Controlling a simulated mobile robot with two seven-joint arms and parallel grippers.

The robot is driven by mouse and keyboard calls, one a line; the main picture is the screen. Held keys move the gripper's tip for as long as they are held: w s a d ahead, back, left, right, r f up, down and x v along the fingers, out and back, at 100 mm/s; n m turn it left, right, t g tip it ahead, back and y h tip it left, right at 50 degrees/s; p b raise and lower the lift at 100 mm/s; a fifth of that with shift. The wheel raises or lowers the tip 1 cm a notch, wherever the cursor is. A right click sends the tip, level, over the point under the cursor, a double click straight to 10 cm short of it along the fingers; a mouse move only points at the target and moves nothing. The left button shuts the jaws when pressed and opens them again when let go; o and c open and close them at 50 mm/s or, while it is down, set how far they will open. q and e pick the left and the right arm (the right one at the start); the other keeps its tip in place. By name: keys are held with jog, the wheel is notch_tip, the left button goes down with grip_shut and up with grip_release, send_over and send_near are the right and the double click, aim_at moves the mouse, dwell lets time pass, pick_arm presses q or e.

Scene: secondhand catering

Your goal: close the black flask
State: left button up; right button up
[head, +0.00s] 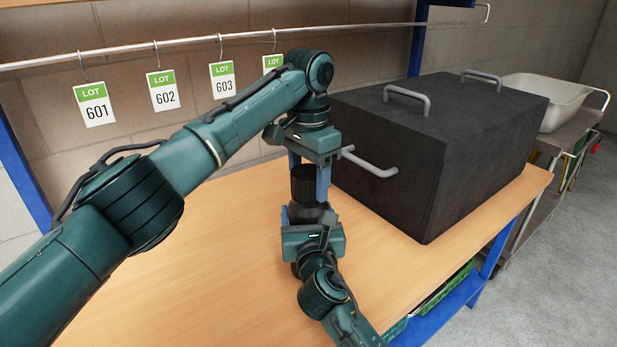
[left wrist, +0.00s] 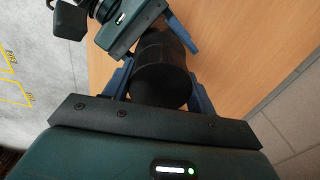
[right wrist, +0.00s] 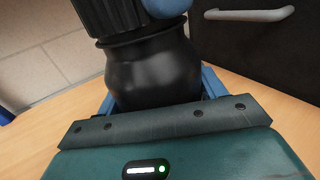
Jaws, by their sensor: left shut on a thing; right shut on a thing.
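The black flask has a smooth, rounded body (right wrist: 150,70) and a ribbed black lid (head: 303,182). My left gripper (head: 309,188) points down from above, its blue fingers shut on the lid, which also fills the jaws in the left wrist view (left wrist: 163,75). My right gripper (head: 308,212) comes from below and is shut on the body. In the right wrist view the ribbed lid (right wrist: 112,14) sits right above the body's neck, in line with it and seemingly touching. The threads are hidden, so I cannot tell how tight it is.
A large dark box (head: 440,150) with grey handles stands close to the right of my grippers. The wooden table (head: 220,260) is clear at left and front. Lot tags (head: 95,104) hang from a rail (head: 130,48) behind. A white basin (head: 550,100) stands beyond the box.

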pick_arm(q)
jog(key=m, duration=0.6)
jog(key=shift+m, duration=0.4)
jog(key=m, duration=0.5)
jog(key=o, duration=1.1)
jog(key=shift+r, duration=2.25)
jog(key=shift+d, duration=0.1)
jog(key=shift+c, duration=0.5)
